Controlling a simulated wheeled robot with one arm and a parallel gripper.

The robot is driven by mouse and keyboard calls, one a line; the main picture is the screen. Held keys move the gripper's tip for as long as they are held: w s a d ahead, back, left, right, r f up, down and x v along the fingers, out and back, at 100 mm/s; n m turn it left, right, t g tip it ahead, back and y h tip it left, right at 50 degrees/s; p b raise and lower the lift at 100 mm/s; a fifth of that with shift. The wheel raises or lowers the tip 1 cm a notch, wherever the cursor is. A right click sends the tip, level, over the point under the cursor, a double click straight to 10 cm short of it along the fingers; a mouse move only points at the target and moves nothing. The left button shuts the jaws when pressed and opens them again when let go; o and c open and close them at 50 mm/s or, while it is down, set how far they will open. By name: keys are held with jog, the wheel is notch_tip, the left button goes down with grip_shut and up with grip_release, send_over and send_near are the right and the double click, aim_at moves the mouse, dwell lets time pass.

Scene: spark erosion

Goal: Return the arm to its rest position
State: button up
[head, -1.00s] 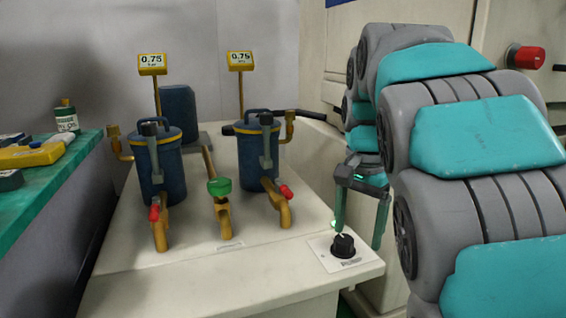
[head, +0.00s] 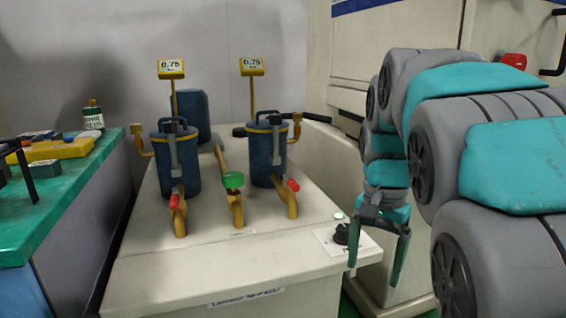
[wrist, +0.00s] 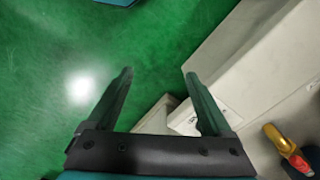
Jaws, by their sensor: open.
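My gripper (head: 376,268) is open and empty in the head view. It hangs pointing down at the right front corner of the cream cabinet, close to the black knob (head: 342,233) on its white plate. The left finger partly covers that plate. In the wrist view my gripper (wrist: 158,75) has its two fingers spread, with green floor and the pale cabinet corner beyond them. My teal and grey arm fills the right of the head view.
Yellow gauges read 0.75. A green-topped bench (head: 60,210) stands at left. A red button (head: 514,61) is on the machine behind my arm.

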jog(key=s+f+n, duration=0.4)
jog(key=s+f, duration=0.4)
jog(key=s, duration=0.3)
jog(key=s+f+n+g, duration=0.1)
jog(key=s+f+n, duration=0.3)
jog(key=s+f, duration=0.5)
jog(key=s, duration=0.2)
jog(key=shift+s+a, duration=0.35)
jog(key=shift+r, duration=0.1)
